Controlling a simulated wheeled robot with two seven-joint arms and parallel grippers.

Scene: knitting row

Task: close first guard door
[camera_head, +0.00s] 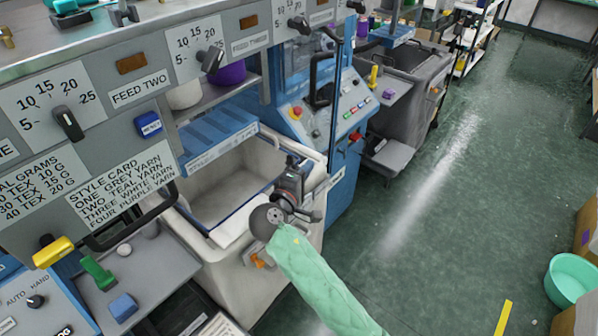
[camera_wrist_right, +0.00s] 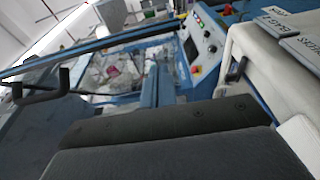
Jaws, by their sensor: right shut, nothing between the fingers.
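The first guard door shows in the right wrist view as a blue-framed clear panel (camera_wrist_right: 105,45) with a black handle (camera_wrist_right: 40,88) at the far left. It stands swung out from the blue machine, whose inside shows behind it. In the head view a black handle (camera_head: 318,82) stands beside a nearly edge-on dark frame at the blue machine. My right gripper (camera_head: 300,170) is shut and empty, in front of the blue machine, below and left of that handle and apart from it. In the wrist view its dark body fills the bottom. My left gripper is not in view.
A pale bin (camera_head: 180,225) stands under and beside my right gripper. The control panel (camera_head: 345,110) with coloured buttons is just beyond it. A grey panel with dials (camera_head: 125,95) fills the left. A grey cart (camera_head: 410,85) stands farther back. The green floor to the right is mostly clear.

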